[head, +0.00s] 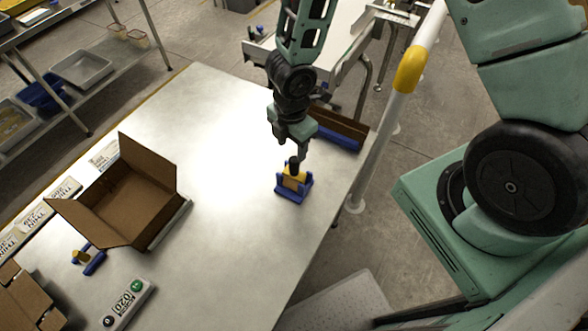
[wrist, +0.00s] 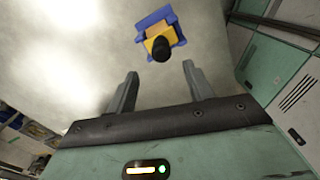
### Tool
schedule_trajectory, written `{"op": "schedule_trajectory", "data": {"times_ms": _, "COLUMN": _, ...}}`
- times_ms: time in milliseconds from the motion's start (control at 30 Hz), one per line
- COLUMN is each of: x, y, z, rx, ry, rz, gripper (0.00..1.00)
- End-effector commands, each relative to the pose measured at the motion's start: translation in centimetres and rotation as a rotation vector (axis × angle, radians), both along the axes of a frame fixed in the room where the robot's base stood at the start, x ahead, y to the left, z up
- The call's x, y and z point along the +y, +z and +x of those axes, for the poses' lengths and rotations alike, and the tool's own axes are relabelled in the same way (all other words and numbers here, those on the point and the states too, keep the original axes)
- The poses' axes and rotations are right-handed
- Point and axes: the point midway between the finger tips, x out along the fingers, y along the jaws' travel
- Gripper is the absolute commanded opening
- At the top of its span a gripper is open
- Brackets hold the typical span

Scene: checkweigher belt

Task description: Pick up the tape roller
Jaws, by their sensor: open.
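A yellow block with an upright black handle sits in a blue cradle (head: 292,196) on the metal table; I take this yellow piece for the tape roller (head: 291,182). In the wrist view the tape roller (wrist: 161,42) and its blue cradle (wrist: 154,18) lie ahead of the fingertips, near the middle, with the black knob facing the camera. My gripper (head: 289,147) is open and empty, just above and behind the handle in the head view. In the wrist view its two fingers (wrist: 160,70) are spread apart, and nothing is between them.
An open cardboard box (head: 128,200) stands at the left of the table. A blue tool with a tan part (head: 92,262) lies near it. A brown box with a blue front (head: 338,135) is behind my gripper. A white-and-yellow rail (head: 400,90) runs beside the table's right edge. The table centre is clear.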

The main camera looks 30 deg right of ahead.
Motion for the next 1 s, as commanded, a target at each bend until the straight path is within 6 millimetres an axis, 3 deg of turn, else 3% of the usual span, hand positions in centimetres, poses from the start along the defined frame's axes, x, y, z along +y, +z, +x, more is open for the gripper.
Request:
{"op": "schedule_trajectory", "data": {"times_ms": 33, "x": 0.0, "y": -1.4, "z": 0.0, "rx": 0.002, "ry": 0.003, "rz": -0.001, "gripper": 0.52}}
{"op": "schedule_trajectory", "data": {"times_ms": 200, "x": 0.0, "y": -3.7, "z": 0.0, "rx": 0.001, "ry": 0.001, "rz": 0.001, "gripper": 0.52}}
{"op": "schedule_trajectory", "data": {"times_ms": 433, "x": -0.2, "y": -4.8, "z": 0.0, "rx": 0.0, "ry": -0.002, "rz": 0.0, "gripper": 0.52}}
{"op": "schedule_trajectory", "data": {"times_ms": 800, "x": -0.7, "y": -8.8, "z": -0.2, "rx": 0.003, "ry": -0.002, "rz": 0.001, "gripper": 0.52}}
{"op": "schedule_trajectory", "data": {"times_ms": 1000, "x": -0.7, "y": -9.4, "z": -0.1, "rx": -0.002, "ry": -0.001, "rz": 0.001, "gripper": 0.52}}
